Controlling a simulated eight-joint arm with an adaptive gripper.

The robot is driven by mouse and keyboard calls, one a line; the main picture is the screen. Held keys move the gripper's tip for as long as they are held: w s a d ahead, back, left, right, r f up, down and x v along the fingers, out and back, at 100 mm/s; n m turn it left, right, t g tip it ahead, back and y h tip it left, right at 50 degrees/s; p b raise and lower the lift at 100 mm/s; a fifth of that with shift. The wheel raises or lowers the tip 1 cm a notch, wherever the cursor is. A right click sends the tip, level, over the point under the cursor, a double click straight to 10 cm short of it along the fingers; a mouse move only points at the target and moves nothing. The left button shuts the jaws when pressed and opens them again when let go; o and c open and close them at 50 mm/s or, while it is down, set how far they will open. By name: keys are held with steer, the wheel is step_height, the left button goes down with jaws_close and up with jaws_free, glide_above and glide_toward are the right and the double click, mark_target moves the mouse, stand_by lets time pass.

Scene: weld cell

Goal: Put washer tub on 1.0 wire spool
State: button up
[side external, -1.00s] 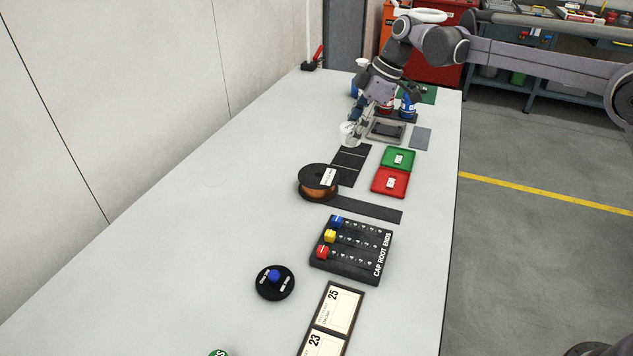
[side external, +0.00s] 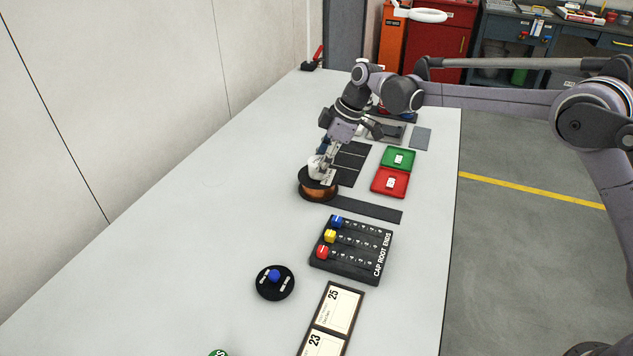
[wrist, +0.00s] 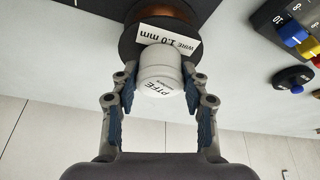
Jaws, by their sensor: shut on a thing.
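The washer tub (wrist: 160,68) is a small white tub with a "PTFE" label, held between the blue-padded fingers of my gripper (wrist: 160,92). In the side view the tub (side external: 317,167) is at the top of the wire spool (side external: 318,191), with my gripper (side external: 326,163) above and behind it. The spool is black with copper wire and a white label, which reads "WIRE 1.0 mm" in the wrist view (wrist: 168,38). The tub overlaps the spool's upper flange in both views. I cannot tell whether it touches the flange.
A green tray (side external: 398,159) and a red tray (side external: 390,181) lie right of the spool. A black cap board (side external: 351,251) with coloured caps is in front, and a black disc with a blue knob (side external: 274,282) is nearer. The table's left side is clear.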

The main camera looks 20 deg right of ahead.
steer(key=shift+f, duration=0.1)
steer(key=o, duration=1.1)
steer(key=v, duration=1.2)
steer(key=s+d+r+m+t+h, duration=0.1)
steer(key=s+d+r+m, duration=0.35)
steer(key=s, duration=0.35)
steer(key=s+d+f+m+t+h, duration=0.1)
steer(key=s+d+f+m, duration=0.2)
steer(key=s, duration=0.4)
steer(key=s+d+f+m+t+h, duration=0.1)
steer(key=s+d+f+m, duration=0.2)
steer(key=s, duration=0.5)
steer(key=s+d+f+m+t+h, duration=0.1)
steer(key=s+d+f+m+t, duration=0.1)
steer(key=s, duration=0.6)
steer(key=shift+s+d+f+m, duration=0.1)
steer(key=shift+d+f+m, duration=0.2)
steer(key=shift+d, duration=0.3)
steer(key=shift+d+f+m, duration=0.15)
steer(key=shift+d+f, duration=0.1)
steer(key=shift+d, duration=0.35)
